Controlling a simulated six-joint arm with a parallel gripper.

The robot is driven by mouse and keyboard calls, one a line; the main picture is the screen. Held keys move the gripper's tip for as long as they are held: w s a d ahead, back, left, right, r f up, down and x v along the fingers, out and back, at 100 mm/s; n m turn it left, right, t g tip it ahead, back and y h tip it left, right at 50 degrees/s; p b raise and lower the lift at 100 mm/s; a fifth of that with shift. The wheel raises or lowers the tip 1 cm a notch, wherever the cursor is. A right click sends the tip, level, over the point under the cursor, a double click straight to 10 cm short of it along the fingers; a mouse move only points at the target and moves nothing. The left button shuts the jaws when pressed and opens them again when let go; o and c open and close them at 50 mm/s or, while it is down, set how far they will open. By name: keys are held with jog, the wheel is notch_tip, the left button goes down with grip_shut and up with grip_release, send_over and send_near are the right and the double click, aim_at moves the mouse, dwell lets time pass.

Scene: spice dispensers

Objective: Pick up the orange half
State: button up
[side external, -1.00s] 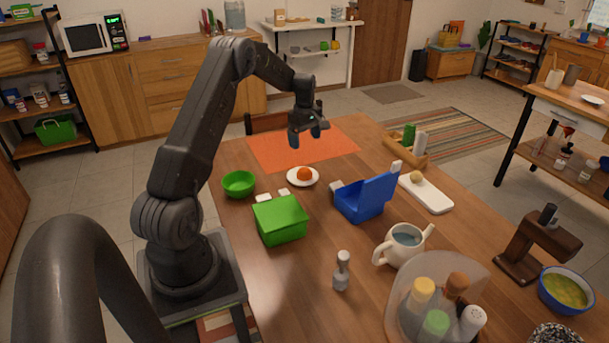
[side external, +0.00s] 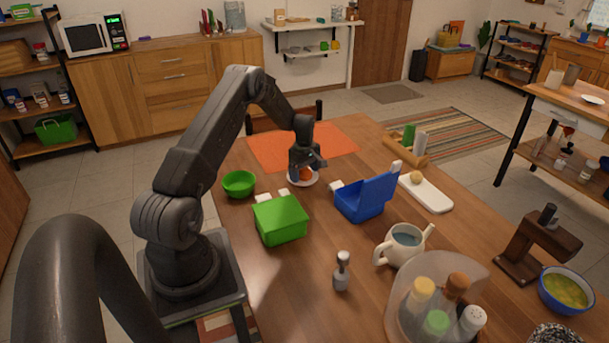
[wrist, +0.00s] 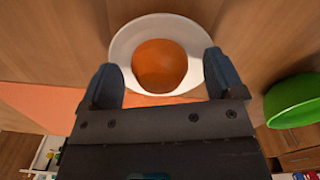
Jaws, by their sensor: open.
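The orange half (wrist: 160,66) sits on a small white plate (wrist: 125,44), seen in the wrist view between the two fingers of my gripper (wrist: 163,80). In the side view the orange half (side external: 306,174) shows only partly, behind my gripper (side external: 308,175), and the plate's rim (side external: 316,181) shows below it. My gripper points down over the plate, open, with one finger on each side of the orange half. I cannot tell whether either finger touches it.
A green bowl (side external: 238,183) stands to the left of the plate. A green box (side external: 280,220) and an open blue box (side external: 365,197) stand nearer the camera. An orange mat (side external: 340,143) lies behind. A white board (side external: 426,194) lies to the right.

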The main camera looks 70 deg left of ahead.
jog(key=shift+c, duration=0.5)
jog(key=c, duration=0.9)
jog(key=shift+r, duration=0.15)
